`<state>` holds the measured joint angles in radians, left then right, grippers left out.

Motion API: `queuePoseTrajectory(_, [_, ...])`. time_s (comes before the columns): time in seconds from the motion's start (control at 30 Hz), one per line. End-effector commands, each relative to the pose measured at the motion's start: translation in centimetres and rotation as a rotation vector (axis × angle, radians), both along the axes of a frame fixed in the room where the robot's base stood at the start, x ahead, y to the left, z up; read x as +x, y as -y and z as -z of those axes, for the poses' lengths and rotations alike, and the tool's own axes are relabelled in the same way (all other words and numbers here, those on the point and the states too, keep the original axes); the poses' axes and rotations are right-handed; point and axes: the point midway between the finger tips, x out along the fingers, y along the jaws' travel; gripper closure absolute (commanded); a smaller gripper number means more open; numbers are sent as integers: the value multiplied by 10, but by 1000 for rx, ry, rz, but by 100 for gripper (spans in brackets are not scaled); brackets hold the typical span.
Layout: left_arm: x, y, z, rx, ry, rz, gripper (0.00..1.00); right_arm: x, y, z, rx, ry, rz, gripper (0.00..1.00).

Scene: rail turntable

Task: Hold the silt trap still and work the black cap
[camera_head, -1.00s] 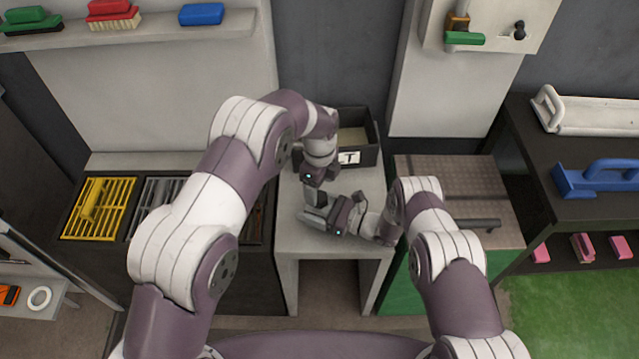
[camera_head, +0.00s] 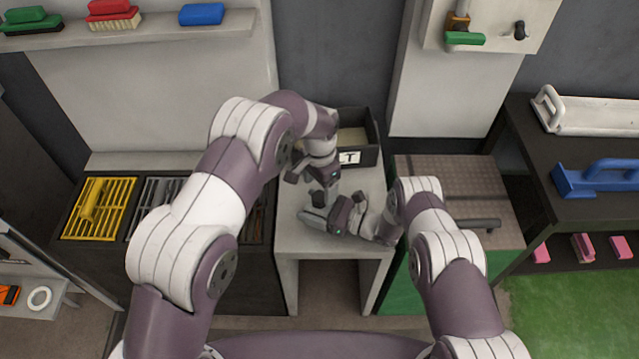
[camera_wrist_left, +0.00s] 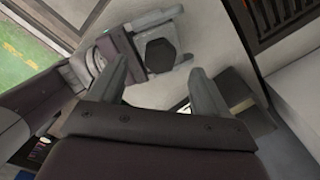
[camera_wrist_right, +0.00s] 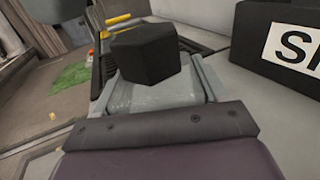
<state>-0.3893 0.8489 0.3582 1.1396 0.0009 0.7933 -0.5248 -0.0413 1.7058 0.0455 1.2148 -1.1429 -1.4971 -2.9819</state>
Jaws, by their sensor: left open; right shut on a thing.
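The silt trap's black cap (camera_wrist_left: 160,56) is six-sided and shows between the fingers of my right gripper in the left wrist view. It also stands up in front of my right gripper (camera_wrist_right: 155,85) in the right wrist view (camera_wrist_right: 148,54). My right gripper is shut on the silt trap, whose body is mostly hidden by the fingers, low over the grey bench (camera_head: 360,187). My left gripper (camera_wrist_left: 158,82) is open and empty. Its fingers point toward the cap, apart from it as far as I can tell. In the head view my left arm hides part of this.
A black bin (camera_head: 366,157) with a white label stands at the bench's back. Left of the bench are yellow (camera_head: 98,208) and grey grates. To the right is a green cabinet (camera_head: 394,283) with a brown top and dark handle. Brushes (camera_head: 110,15) sit on the shelf above.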

Motion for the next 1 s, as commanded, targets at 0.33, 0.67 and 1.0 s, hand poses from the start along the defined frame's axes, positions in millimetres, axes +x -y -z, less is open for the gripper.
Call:
queuePoseTrajectory(0.33, [-1, 0, 22, 1, -2, 2, 23, 0, 0, 0, 1, 1, 0, 82])
queuePoseTrajectory(0.67, [-1, 0, 40, 0, 0, 3, 23, 0, 0, 0, 1, 1, 0, 82])
queuePoseTrajectory(1.0, [-1, 0, 40, 0, 0, 3, 90, 0, 0, 0, 1, 1, 0, 82])
